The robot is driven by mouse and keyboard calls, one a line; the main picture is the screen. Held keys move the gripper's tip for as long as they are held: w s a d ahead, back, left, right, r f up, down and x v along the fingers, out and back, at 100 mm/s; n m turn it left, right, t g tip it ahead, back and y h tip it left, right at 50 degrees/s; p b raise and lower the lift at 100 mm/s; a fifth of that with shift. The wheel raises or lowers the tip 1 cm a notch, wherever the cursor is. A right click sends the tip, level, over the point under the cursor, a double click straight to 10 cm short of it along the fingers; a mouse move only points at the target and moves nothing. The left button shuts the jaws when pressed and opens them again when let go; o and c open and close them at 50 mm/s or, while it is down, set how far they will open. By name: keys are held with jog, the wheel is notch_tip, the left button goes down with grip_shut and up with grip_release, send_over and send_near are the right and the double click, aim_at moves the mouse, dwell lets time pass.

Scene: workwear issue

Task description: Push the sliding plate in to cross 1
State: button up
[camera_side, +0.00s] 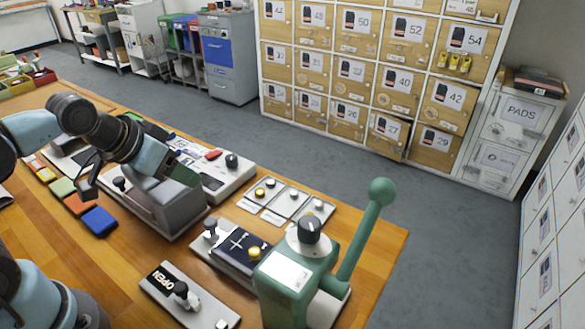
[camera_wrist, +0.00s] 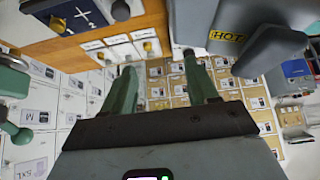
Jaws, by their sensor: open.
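A dark blue plate with a white cross (camera_side: 238,243) lies on a pale base in the middle of the table in the side view. A dark-topped knob stands at its left end and a yellow knob at its right. The cross also shows at the top left of the wrist view (camera_wrist: 88,17). I cannot read a number beside it. My gripper (camera_side: 186,174) is open and empty, above and beside a grey device, left of the cross plate and apart from it. Its two green fingers stand wide apart in the wrist view (camera_wrist: 160,92).
The grey device (camera_side: 168,208), marked HOT in the wrist view, stands between my gripper and the table front. A green lever machine (camera_side: 290,280) stands right of the plate. A slide marked OPEN (camera_side: 182,298) lies in front. Small button panels (camera_side: 290,202) lie behind.

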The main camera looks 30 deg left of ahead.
jog(key=shift+c, duration=0.2)
jog(key=n+g, duration=0.7)
jog(key=n, duration=0.2)
send_near(210, 221)
jog(key=shift+w+f, duration=0.1)
jog(key=shift+f, duration=4.15)
grip_shut()
